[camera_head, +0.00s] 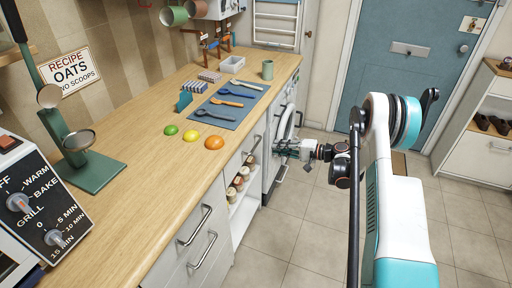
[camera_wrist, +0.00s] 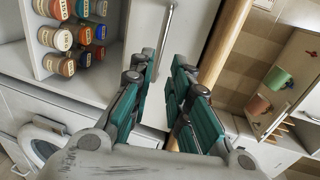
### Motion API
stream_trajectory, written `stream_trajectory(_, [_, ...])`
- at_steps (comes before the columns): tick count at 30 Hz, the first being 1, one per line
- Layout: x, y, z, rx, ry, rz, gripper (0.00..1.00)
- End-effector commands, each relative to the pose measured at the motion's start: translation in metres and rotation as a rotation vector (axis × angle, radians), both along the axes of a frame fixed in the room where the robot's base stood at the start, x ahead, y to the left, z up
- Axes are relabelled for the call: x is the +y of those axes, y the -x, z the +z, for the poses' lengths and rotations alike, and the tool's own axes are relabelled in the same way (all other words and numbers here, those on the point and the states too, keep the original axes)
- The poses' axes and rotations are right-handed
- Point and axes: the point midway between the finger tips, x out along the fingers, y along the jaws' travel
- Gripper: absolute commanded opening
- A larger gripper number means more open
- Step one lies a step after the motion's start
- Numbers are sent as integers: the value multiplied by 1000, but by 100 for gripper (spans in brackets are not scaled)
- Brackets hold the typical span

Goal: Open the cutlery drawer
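A white drawer front with a metal bar handle (camera_head: 252,149) sits just under the worktop, above the spice jars. No label marks it as the cutlery drawer. It looks closed. In the wrist view the handle (camera_wrist: 166,38) runs beyond my fingertips, its near end close to the left finger. My gripper (camera_wrist: 160,78) is open with a clear gap between its teal-padded fingers, and nothing is held. In the head view my gripper (camera_head: 283,148) is right of the handle, in front of the washing machine. Whether a finger touches the handle, I cannot tell.
Spice jars (camera_wrist: 72,38) stand in an open rack beside the drawer front. A washing machine (camera_head: 284,122) is beside it. Two more bar handles (camera_head: 196,226) are on nearer fronts. The wooden worktop (camera_head: 150,165) holds fruit and a blue mat with utensils. The tiled floor is clear.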

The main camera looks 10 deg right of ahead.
Motion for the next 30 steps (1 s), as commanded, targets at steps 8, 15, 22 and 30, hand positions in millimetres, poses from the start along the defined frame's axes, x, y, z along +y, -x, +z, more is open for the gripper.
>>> stream_trajectory(8, [46, -32, -14, -1, 2, 3, 17])
stream_trajectory(15, [75, -54, -20, 1, 1, 2, 17])
stream_trajectory(22, [87, -63, -22, 1, 1, 0, 17])
stream_trajectory(30, [87, -64, -21, 1, 1, 0, 17])
